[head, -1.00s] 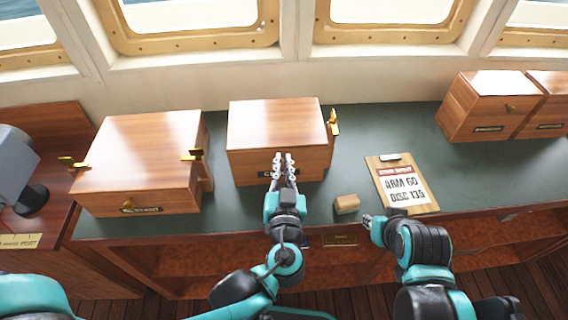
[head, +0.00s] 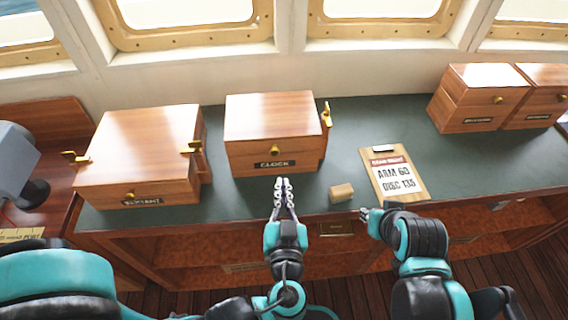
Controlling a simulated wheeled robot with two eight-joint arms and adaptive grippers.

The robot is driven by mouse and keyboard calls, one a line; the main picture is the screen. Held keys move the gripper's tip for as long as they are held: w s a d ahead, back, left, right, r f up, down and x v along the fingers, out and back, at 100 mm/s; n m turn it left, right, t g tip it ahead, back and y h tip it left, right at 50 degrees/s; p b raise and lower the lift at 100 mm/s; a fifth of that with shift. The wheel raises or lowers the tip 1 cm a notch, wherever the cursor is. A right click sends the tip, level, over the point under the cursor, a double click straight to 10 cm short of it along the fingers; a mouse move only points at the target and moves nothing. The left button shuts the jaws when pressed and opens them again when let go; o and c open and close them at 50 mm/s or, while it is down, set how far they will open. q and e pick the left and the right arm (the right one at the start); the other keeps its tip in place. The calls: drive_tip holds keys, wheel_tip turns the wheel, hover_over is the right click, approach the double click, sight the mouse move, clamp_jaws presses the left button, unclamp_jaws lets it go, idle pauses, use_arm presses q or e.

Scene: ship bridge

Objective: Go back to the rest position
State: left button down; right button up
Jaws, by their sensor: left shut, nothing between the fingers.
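My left gripper (head: 283,181) is shut and empty. Its fingertips point forward, just in front of the clock box (head: 262,142), with a small gap below the box's label. My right gripper (head: 368,213) is at the counter's front edge, below the clipboard and right of a small wooden block (head: 341,192). Its fingers are small and turned to the left, so I cannot tell whether they are open or shut.
A sextant box (head: 140,160) with brass latches stands left on the green counter (head: 350,130). A clipboard (head: 394,176) reading "ARM 60 DISC 135" lies right of the block. Two wooden boxes (head: 478,100) stand at the right. A grey device (head: 18,160) is far left.

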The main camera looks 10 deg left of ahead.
use_arm(q)
drive_tip(key=a+f+g, duration=0.2)
drive_tip(key=a, duration=0.1)
drive_tip(key=w+a+f+g+y, duration=0.1)
drive_tip(key=a+f+g, duration=0.1)
drive_tip(key=a, duration=0.1)
drive_tip(key=a+f+g, duration=0.2)
drive_tip(key=a, duration=0.1)
drive_tip(key=shift+w+a+f+y, duration=0.1)
drive_tip(key=shift+w+f+y, duration=0.2)
drive_tip(key=shift+w+f, duration=0.1)
drive_tip(key=s+a+g, duration=0.1)
drive_tip(key=a+f+g+h, duration=0.1)
drive_tip(key=a+g, duration=0.1)
drive_tip(key=shift+s, duration=0.4)
drive_tip(key=shift+s+a+r+g+h, duration=0.25)
drive_tip(key=shift+s+a+r+h, duration=0.1)
drive_tip(key=shift+s+r+h, duration=0.2)
drive_tip(key=shift+s+a+r+g+h, duration=0.3)
drive_tip(key=shift+s+r+h, duration=0.15)
drive_tip(key=shift+r+h, duration=0.2)
drive_tip(key=shift+s+r+h, duration=0.15)
drive_tip(key=shift+r+h, duration=0.15)
drive_tip(key=shift+r, duration=0.2)
drive_tip(key=c, duration=2.3)
unclamp_jaws()
